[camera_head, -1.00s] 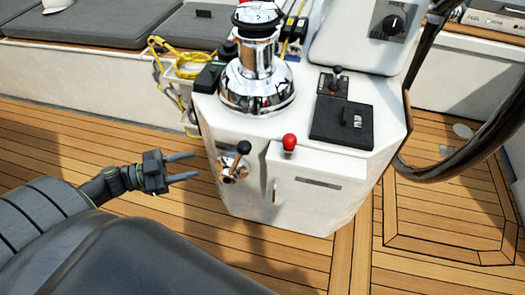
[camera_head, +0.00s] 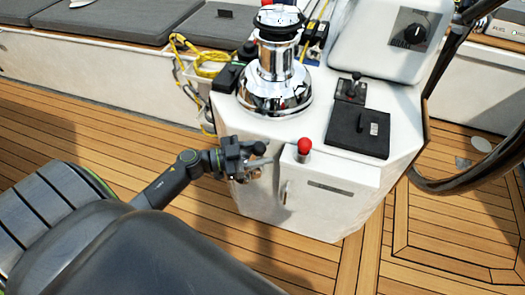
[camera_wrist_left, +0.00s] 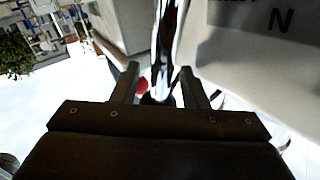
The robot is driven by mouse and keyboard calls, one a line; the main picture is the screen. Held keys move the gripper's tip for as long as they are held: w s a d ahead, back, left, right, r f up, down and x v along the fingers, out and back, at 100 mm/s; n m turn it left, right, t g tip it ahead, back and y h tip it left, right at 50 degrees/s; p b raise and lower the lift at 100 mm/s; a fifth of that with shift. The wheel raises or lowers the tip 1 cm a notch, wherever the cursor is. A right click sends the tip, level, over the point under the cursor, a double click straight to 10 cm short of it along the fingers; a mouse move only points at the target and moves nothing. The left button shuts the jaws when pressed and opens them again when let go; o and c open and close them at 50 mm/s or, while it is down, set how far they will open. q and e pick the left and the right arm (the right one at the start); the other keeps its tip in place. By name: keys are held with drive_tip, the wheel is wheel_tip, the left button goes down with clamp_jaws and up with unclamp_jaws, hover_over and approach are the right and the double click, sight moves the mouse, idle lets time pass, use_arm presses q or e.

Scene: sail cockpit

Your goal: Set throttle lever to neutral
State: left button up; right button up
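The throttle lever (camera_head: 259,148), with a black knob, is on the front left face of the white console. In the head view my left gripper (camera_head: 256,161) is at it and hides most of the lever and its mount. In the left wrist view the two fingers of my left gripper (camera_wrist_left: 158,73) stand apart. The lever's dark knob (camera_wrist_left: 154,99) and shiny shaft show in the gap between them. I cannot tell whether either finger touches it. My right gripper is in neither view.
A red-knobbed lever (camera_head: 304,146) stands just right of my left gripper. The chrome winch (camera_head: 274,85) and a small black lever (camera_head: 353,84) are on the console top (camera_head: 322,105). A dark steering wheel (camera_head: 450,187) is at the right. The teak deck (camera_head: 110,140) is clear.

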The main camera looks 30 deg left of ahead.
use_arm(q)
drive_tip(key=shift+w+d, duration=0.15)
drive_tip(key=shift+w, duration=0.05)
clamp_jaws()
drive_tip(key=shift+r, duration=0.1)
